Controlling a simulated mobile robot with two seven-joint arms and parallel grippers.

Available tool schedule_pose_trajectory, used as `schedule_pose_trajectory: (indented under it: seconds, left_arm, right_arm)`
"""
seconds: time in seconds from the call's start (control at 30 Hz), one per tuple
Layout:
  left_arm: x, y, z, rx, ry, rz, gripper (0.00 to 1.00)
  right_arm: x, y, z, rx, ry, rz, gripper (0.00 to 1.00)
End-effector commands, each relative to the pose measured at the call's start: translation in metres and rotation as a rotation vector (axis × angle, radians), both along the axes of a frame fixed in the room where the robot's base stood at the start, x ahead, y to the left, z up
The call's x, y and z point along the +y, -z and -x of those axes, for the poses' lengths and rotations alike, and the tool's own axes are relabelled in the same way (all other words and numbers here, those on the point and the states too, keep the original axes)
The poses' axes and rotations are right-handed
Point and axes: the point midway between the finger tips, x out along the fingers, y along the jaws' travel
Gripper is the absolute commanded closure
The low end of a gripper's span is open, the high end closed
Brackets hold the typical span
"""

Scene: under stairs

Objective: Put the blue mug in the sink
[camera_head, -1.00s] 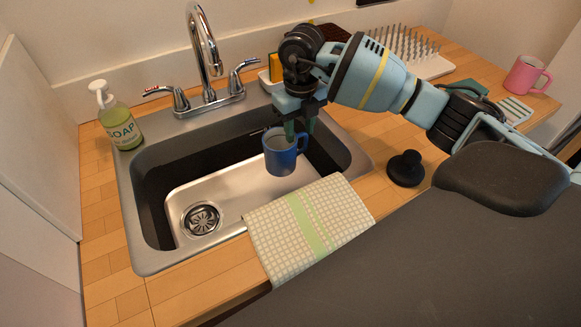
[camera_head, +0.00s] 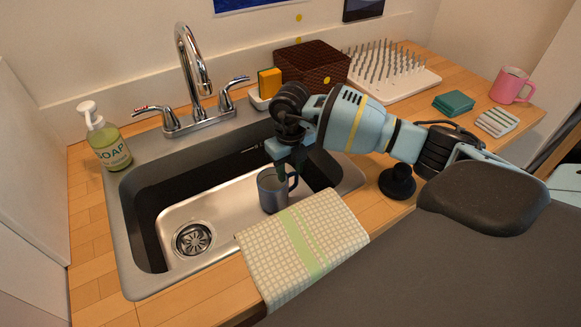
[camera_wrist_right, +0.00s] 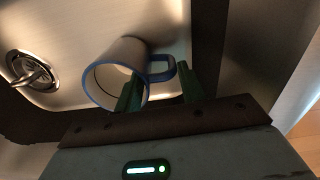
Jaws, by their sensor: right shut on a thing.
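The blue mug (camera_head: 272,191) is upright, low inside the steel sink (camera_head: 128,225), toward the sink's right side. I cannot tell whether its base touches the sink floor. My right gripper (camera_head: 287,168) is above the mug and shut on its handle side. In the right wrist view, the mug (camera_wrist_right: 104,84) shows its open rim and blue handle, with the green fingertips (camera_wrist_right: 160,92) at the rim and handle. My left gripper is not in view.
A checked towel (camera_head: 302,248) hangs over the sink's front edge. The faucet (camera_head: 190,62) stands behind, with a soap bottle (camera_head: 108,145) at left. A sponge (camera_head: 270,82), a drying rack (camera_head: 390,72) and a pink mug (camera_head: 511,86) are on the counter. A black stopper (camera_head: 397,181) lies right of the sink.

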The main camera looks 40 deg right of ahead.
Motion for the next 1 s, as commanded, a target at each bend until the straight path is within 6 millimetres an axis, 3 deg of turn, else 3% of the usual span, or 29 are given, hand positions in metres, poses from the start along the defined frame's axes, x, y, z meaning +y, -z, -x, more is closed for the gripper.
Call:
schedule_pose_trajectory:
  seconds: [0.23, 0.27, 0.4, 0.77, 1.0]
  left_arm:
    - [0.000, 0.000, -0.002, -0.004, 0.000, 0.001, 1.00]
    - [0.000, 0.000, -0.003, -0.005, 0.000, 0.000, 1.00]
    - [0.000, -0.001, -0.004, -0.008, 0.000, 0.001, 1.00]
    - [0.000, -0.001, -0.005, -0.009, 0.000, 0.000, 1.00]
    - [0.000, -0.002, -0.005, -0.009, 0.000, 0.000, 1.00]
  right_arm:
    - [0.000, 0.004, 0.000, 0.000, 0.001, 0.000, 1.00]
    - [0.000, 0.003, 0.000, 0.000, 0.001, 0.001, 0.57]
    - [0.000, 0.003, 0.000, 0.000, 0.001, 0.001, 0.39]
    - [0.000, -0.002, 0.000, -0.002, 0.001, 0.000, 0.39]
    - [-0.001, -0.038, -0.001, -0.005, 0.001, 0.002, 0.39]
